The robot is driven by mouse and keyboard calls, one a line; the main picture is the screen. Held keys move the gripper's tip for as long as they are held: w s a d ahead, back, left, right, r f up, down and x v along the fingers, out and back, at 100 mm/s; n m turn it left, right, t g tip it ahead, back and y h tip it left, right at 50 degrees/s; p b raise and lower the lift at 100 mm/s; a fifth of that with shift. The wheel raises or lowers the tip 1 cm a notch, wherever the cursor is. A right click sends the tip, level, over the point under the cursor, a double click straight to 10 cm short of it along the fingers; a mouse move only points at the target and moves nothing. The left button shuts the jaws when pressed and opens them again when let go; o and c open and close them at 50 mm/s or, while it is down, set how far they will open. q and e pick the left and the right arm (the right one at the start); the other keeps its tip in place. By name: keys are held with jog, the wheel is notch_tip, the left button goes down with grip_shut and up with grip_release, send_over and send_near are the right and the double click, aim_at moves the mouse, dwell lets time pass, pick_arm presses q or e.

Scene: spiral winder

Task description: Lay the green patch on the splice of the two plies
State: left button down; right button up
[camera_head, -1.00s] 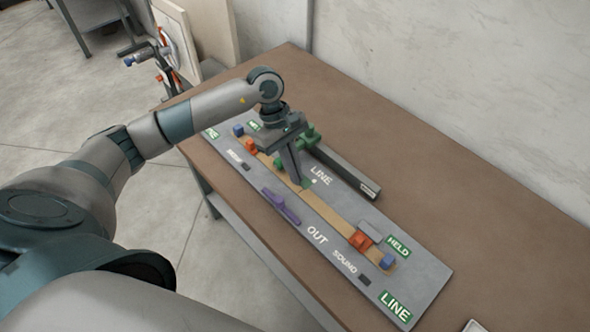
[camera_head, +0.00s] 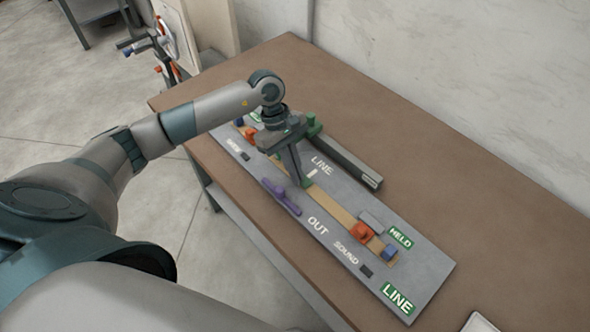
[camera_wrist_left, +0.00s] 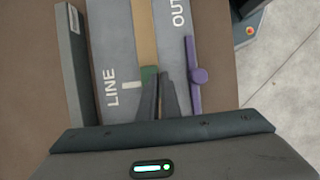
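My left gripper (camera_head: 303,183) reaches down over the middle of the grey board and looks shut, its fingers close together. The small green patch (camera_head: 309,183) is at its fingertips; it also shows at the tips in the left wrist view (camera_wrist_left: 149,73). The tan plies (camera_head: 335,210) form a long strip along the board. The patch is over or on this strip, near the white mark by LINE; I cannot tell whether it touches. The splice is hidden by the patch and fingers. My right gripper is not in view.
A purple bar with a round knob (camera_head: 281,196) lies on the OUT side. A dark grey rail (camera_head: 347,166) runs along the LINE side. An orange block (camera_head: 361,232) and a blue block (camera_head: 390,254) stand at the strip's near end. The brown table (camera_head: 470,200) is mostly clear at right.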

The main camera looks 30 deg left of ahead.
pick_arm(q)
jog(key=shift+f, duration=0.15)
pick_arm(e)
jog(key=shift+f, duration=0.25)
pick_arm(q)
jog(key=c, duration=1.9)
grip_release()
